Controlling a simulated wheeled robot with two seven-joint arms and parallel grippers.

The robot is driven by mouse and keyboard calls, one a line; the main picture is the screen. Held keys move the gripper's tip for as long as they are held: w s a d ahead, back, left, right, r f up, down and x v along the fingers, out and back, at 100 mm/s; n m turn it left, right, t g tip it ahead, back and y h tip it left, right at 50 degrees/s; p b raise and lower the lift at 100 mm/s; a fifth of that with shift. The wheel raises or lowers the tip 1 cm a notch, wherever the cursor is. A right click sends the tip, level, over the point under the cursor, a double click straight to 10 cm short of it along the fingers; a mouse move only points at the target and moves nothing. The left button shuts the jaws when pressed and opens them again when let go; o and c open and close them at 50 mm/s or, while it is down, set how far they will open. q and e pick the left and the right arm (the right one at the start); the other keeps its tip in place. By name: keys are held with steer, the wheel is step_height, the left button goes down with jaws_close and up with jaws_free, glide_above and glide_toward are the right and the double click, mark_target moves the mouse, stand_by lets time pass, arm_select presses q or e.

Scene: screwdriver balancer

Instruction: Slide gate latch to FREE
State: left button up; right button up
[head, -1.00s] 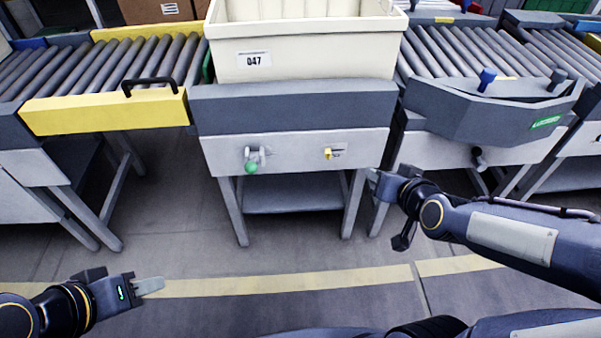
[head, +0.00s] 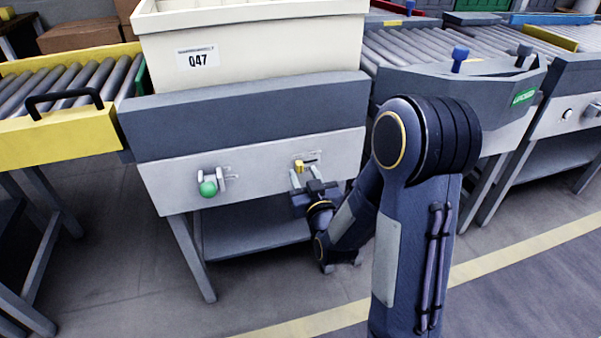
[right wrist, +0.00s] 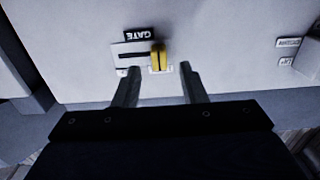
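The gate latch is a small yellow tab (head: 299,166) on the light grey front panel of the middle station. In the right wrist view the yellow tab (right wrist: 158,58) stands at the right end of a dark slot, under an upside-down GATE label (right wrist: 142,35). My right gripper (head: 304,178) is just below and in front of the latch. In the right wrist view its two fingers (right wrist: 160,75) are apart, with the tab lined up between them near the tips. No finger visibly touches the tab. My left gripper is out of view.
A green-knobbed lever (head: 208,188) is on the same panel, left of the latch. A yellow gate with a black handle (head: 65,97) is at left. A grey angled station (head: 450,88) with a blue knob stands at right.

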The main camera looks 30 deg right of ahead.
mark_target(299, 167)
steer(key=shift+x, duration=1.15)
jaws_close()
